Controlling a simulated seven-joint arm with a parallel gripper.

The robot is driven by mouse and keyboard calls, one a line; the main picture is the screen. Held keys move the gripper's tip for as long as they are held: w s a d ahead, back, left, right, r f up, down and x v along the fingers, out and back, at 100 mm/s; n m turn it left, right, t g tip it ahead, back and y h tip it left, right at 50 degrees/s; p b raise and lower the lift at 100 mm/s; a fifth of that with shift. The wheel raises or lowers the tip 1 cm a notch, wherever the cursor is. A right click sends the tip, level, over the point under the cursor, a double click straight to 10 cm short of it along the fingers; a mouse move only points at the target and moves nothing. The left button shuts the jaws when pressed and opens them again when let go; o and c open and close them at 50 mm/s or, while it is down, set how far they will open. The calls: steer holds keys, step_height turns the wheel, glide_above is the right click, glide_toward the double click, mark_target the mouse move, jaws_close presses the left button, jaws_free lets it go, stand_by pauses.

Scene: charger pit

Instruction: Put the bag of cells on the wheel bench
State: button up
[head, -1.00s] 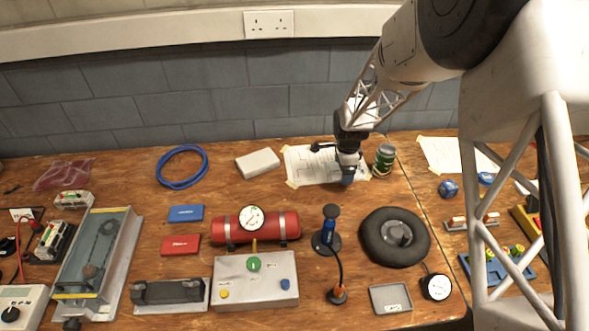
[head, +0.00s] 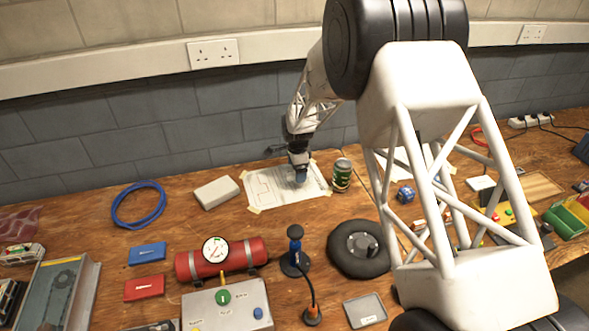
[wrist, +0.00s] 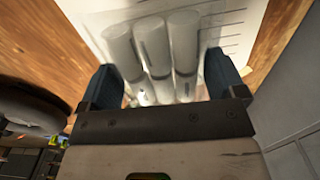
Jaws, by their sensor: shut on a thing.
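My gripper (head: 301,172) is low over the taped paper sheet at the back of the wooden bench (head: 205,225). In the wrist view its two blue fingers (wrist: 163,72) are shut on the bag of cells (wrist: 153,48), which shows as a row of several pale cylinders. The printed sheet is behind them. In the head view the bag is hidden by the gripper, and I cannot tell whether it touches the sheet. A black wheel (head: 345,262) lies on the bench in front and to the right of the gripper.
A green can (head: 342,174) stands just right of the gripper. A white box (head: 216,192) and a blue cable coil (head: 137,206) are to the left. My arm hides part of the right side.

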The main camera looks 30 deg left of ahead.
steer(key=shift+w+a+f, duration=0.2)
steer(key=shift+w+a, duration=1.45)
steer(key=shift+w, duration=0.3)
steer(key=shift+f, duration=0.1)
steer(key=shift+f, duration=1.65)
steer(key=shift+f, duration=0.15)
steer(key=o, duration=0.9)
step_height(320, 180, up, 12)
steer(key=shift+r, duration=0.15)
